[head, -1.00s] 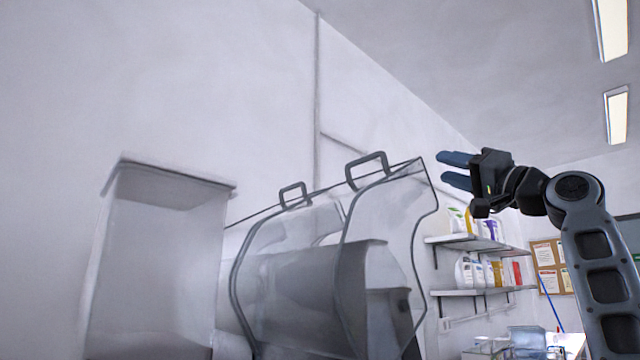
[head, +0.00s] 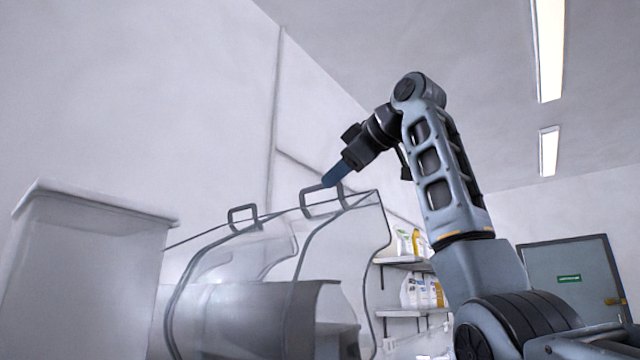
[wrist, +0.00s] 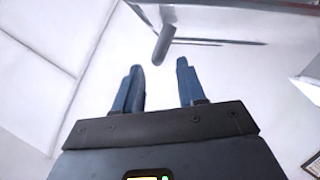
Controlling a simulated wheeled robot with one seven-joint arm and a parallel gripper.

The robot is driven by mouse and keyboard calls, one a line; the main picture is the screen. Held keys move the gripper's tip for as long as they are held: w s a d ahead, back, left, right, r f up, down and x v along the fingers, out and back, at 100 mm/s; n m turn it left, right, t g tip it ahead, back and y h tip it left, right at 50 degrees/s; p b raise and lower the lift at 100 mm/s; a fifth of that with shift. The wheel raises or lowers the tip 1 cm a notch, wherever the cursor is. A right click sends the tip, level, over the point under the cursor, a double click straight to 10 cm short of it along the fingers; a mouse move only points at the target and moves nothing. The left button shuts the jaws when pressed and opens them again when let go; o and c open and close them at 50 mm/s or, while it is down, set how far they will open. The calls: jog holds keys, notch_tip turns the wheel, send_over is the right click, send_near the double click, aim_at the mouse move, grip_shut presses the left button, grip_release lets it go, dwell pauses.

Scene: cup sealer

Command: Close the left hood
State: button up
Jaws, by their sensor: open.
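Two clear, dark-edged hoods stand side by side on the machine, each with a grey loop handle at its top. The left hood (head: 215,262) has its handle (head: 243,217) apart from my gripper. The right hood (head: 345,240) has its handle (head: 322,201) just below my gripper (head: 334,178). In the wrist view my gripper (wrist: 158,86) has its two blue fingers spread, with nothing between them. A grey handle bar (wrist: 164,44) lies just beyond the fingertips, between their lines. I cannot tell whether a finger touches the handle.
Shelves (head: 400,262) with bottles are on the wall behind, to the right. A grey door (head: 570,275) is at the far right.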

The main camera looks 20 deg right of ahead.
aim_at(322, 187)
jog(key=p+x, duration=0.1)
jog(key=x, duration=0.4)
jog(key=shift+w, duration=0.35)
jog(key=shift+c, duration=0.2)
grip_shut()
jog(key=shift+f, duration=0.1)
